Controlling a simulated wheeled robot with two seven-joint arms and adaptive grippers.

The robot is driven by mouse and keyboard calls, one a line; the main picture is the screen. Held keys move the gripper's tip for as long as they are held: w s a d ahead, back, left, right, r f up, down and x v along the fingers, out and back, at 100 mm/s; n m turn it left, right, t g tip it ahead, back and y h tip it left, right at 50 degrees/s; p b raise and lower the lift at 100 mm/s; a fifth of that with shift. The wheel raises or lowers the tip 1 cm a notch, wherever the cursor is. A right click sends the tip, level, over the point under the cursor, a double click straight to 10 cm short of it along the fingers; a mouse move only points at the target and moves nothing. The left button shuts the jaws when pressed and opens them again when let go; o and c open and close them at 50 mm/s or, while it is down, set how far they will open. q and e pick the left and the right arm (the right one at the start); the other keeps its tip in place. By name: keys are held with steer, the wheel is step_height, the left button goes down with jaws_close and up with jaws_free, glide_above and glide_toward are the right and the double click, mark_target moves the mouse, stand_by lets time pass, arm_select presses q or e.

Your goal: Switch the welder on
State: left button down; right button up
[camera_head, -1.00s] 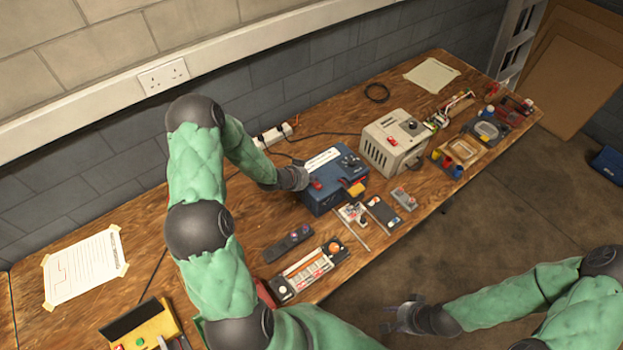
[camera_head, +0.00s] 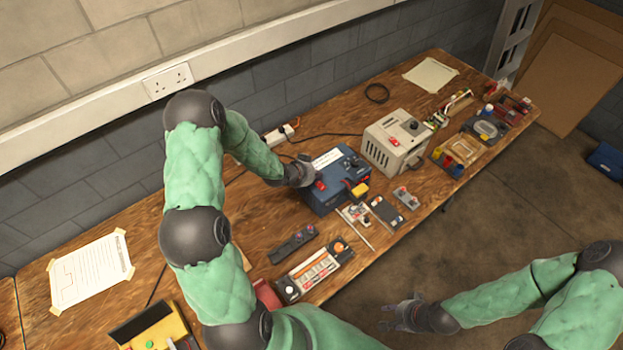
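Two boxes with red switches stand on the bench, and I cannot read a label that tells which is the welder. The blue box (camera_head: 329,199) has a white label on top, a red part, dark knobs and a yellow part at its front. The grey vented box (camera_head: 382,156) to its right has a red switch (camera_head: 394,141) and a black knob. My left gripper (camera_head: 308,174) is at the blue box's left top edge, close to its red part (camera_head: 320,185); its fingers are too small to judge. My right gripper (camera_head: 400,314) hangs empty in front of the bench, fingers apart.
The wooden bench (camera_head: 225,220) runs along the wall. A power strip (camera_head: 280,134) lies behind the blue box. Small devices, a remote (camera_head: 292,244) and a red-and-white board (camera_head: 312,271) lie in front. A yellow case (camera_head: 158,335) is at lower left.

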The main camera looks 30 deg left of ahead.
arm_select(q)
steer(key=a+p+v, duration=0.1)
steer(key=a+v, duration=0.1)
steer(key=v, duration=0.7)
steer(key=shift+r, duration=0.3)
steer(key=shift+a, duration=0.1)
